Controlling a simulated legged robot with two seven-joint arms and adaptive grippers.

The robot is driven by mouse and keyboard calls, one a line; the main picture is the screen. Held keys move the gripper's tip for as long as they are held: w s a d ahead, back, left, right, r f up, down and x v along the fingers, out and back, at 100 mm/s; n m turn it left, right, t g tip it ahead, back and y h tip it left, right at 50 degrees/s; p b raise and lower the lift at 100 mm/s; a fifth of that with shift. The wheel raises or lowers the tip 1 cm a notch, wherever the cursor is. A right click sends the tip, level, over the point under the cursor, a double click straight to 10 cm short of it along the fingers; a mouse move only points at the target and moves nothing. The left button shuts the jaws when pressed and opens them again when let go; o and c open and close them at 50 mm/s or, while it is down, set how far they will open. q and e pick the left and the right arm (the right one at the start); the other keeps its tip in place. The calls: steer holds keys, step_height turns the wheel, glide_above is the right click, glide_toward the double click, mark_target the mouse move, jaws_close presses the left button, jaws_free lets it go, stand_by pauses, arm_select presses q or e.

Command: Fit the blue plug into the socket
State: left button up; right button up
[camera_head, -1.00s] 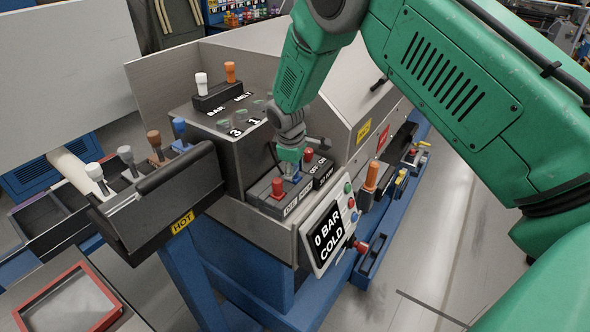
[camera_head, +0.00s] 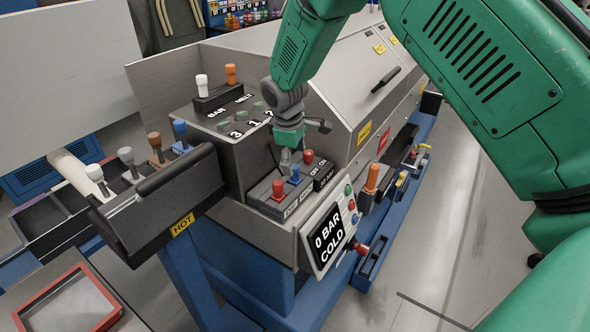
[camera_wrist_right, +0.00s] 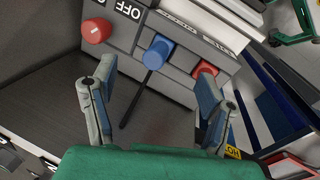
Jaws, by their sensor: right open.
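The socket's opening cannot be seen. My right gripper (camera_head: 291,157) is just above the blue plug, pointing down. In the right wrist view its fingers (camera_wrist_right: 166,82) are spread wide, with nothing between them, and the plug lies beyond the tips, apart from them. My left gripper is not in view.
A display panel (camera_head: 328,236) reads "0 BAR COLD". A rack marked HOT (camera_head: 160,200) stands at left with several handled plugs, one of them blue (camera_head: 180,128). The sloped machine cover (camera_head: 345,95) rises behind.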

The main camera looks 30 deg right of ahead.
steer(key=v, duration=0.5)
steer(key=shift+a+r, duration=0.1)
steer(key=shift+r, duration=0.1)
stand_by(0.3)
